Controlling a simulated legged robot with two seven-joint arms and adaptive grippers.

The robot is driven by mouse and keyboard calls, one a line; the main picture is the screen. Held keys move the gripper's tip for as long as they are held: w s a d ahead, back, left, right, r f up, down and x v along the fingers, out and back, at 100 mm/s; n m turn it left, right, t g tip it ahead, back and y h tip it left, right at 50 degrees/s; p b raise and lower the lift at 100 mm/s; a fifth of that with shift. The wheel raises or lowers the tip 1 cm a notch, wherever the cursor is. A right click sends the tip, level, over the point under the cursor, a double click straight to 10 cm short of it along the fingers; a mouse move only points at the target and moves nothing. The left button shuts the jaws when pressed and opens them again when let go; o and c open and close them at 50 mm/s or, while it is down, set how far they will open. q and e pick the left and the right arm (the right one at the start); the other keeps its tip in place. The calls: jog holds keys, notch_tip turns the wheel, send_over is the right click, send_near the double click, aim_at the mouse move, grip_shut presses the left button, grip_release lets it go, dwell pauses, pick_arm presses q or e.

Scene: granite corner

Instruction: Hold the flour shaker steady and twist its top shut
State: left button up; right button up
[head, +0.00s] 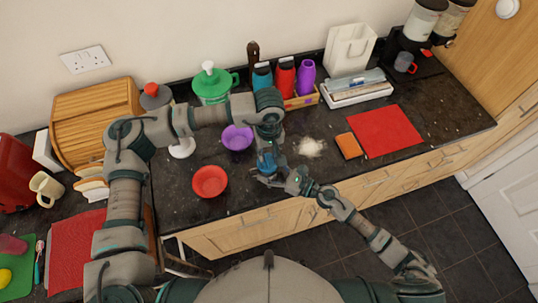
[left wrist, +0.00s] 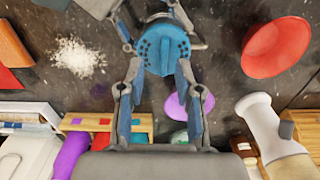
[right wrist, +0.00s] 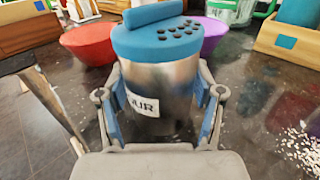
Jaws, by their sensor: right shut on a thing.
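The flour shaker (right wrist: 160,85) is a shiny metal cylinder with a partly hidden label reading "UR". Its blue top (right wrist: 165,38) has dark holes on one side and a raised blue bar. My right gripper (right wrist: 163,108) is shut on the shaker's body, one finger on each side, and holds it upright. The shaker also shows in the head view (head: 267,161). My left gripper (left wrist: 160,68) points down from above, its fingers apart with the blue top (left wrist: 163,50) seen between and beyond them. No left finger shows at the top in the right wrist view.
Spilled flour (head: 311,147) lies right of the shaker, beside an orange sponge (head: 348,146) and a red mat (head: 385,131). A red bowl (head: 210,181) and a purple bowl (head: 237,137) stand left. A wooden rack with bottles (head: 302,101) is behind.

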aim_at(268, 162)
pick_arm(q)
jog(key=shift+f, duration=1.25)
grip_shut()
jog(key=shift+d, duration=0.15)
pick_arm(e)
jog(key=shift+s, duration=0.1)
